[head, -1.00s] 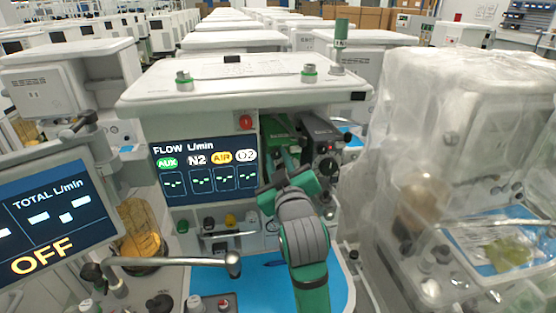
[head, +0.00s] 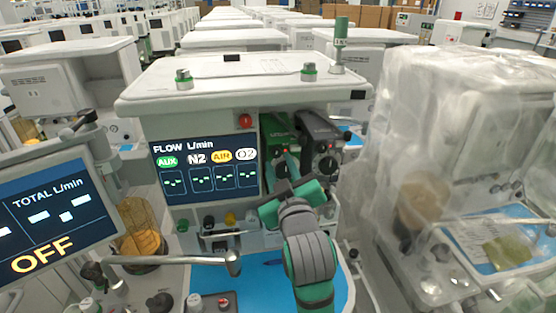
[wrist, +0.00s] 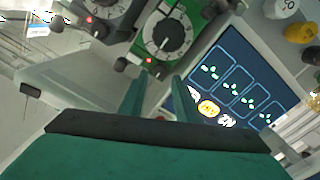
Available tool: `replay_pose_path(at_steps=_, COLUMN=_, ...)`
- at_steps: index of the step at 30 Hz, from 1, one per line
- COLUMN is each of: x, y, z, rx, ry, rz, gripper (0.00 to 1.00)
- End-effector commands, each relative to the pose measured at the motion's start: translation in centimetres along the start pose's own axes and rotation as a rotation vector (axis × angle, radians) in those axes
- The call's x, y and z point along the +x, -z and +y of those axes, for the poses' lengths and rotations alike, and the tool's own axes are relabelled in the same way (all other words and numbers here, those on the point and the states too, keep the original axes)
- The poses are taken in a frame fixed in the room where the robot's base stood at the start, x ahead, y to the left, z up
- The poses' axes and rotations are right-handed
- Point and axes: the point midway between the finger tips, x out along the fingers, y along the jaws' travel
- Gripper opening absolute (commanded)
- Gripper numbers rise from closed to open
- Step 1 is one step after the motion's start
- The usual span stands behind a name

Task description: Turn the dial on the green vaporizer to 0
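The green vaporizer (head: 279,130) stands in the anaesthesia machine, right of the flow screen. In the wrist view the green vaporizer (wrist: 181,17) shows at the top with its round black dial (wrist: 168,36), which has a white scale around it. The picture is tilted there and I cannot read the setting. My gripper (wrist: 157,80) is open and empty, its two green fingers pointing at the dial and apart from it in the picture. In the head view my gripper (head: 284,180) is in front of the vaporizer's lower part and partly covers the dial area.
A grey vaporizer (head: 318,130) with its own dial stands directly right of the green one. The flow screen (head: 205,168) is to the left. A metal bar (head: 180,262) and a blue work surface (head: 215,285) lie below. A plastic-covered cart (head: 460,110) stands at right.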

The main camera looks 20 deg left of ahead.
Motion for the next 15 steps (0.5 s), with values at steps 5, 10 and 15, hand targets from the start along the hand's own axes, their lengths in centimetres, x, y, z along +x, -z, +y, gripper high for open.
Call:
replay_pose_path(at_steps=5, x=-3.5, y=-0.1, z=0.1, rx=0.001, ry=-0.002, rz=0.0, gripper=0.3)
replay_pose_path(at_steps=10, x=-5.9, y=0.0, z=0.1, rx=0.002, ry=-0.001, rz=0.001, gripper=0.3)
replay_pose_path(at_steps=15, x=-7.0, y=0.0, z=0.1, rx=0.001, ry=0.0, rz=0.001, gripper=0.3)
